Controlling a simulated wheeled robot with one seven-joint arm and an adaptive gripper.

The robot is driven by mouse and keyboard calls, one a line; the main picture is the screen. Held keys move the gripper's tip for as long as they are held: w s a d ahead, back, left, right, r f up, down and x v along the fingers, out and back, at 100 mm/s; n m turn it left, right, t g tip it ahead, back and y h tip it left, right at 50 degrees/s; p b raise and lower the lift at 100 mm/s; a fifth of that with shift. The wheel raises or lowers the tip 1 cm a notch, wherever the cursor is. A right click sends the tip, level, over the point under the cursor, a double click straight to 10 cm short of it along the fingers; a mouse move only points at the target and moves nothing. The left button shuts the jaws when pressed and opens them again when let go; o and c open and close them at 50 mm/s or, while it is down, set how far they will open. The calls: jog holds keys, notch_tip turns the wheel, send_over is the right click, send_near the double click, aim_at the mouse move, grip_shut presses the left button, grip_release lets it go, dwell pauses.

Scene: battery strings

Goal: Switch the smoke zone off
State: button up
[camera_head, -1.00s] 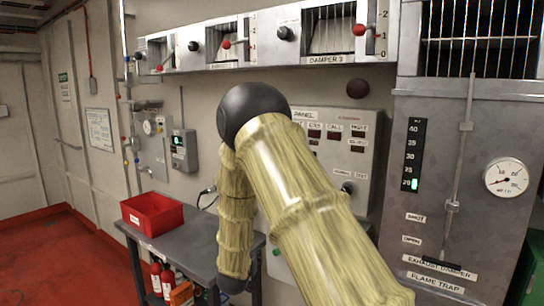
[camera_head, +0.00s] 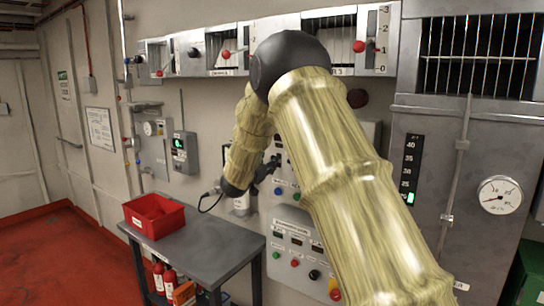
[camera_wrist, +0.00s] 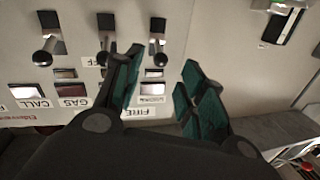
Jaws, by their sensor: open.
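The alarm panel (camera_head: 283,170) on the wall is mostly hidden behind my arm in the head view. In the wrist view its face shows three black levers, a left one (camera_wrist: 48,40), a middle one (camera_wrist: 106,30) and a right one (camera_wrist: 157,42). Lamp windows and labels reading CALL (camera_wrist: 30,103), GAS (camera_wrist: 74,103) and FIRE (camera_wrist: 138,112) show near them. I cannot read a smoke label. My gripper (camera_wrist: 163,88) is open and empty, its green-padded fingers apart, with the right lever just beyond the gap. In the head view my gripper (camera_head: 268,168) is at the panel's left side.
A grey table (camera_head: 205,245) with a red bin (camera_head: 153,215) stands left of the panel. A lower control box (camera_head: 290,245) with coloured buttons sits under the panel. Damper boxes (camera_head: 225,50) hang above. A grey flame-trap cabinet (camera_head: 430,130) stands at right.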

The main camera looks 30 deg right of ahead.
jog(key=p+x, duration=0.2)
jog(key=x, duration=0.3)
jog(key=shift+w+d, duration=0.1)
grip_shut()
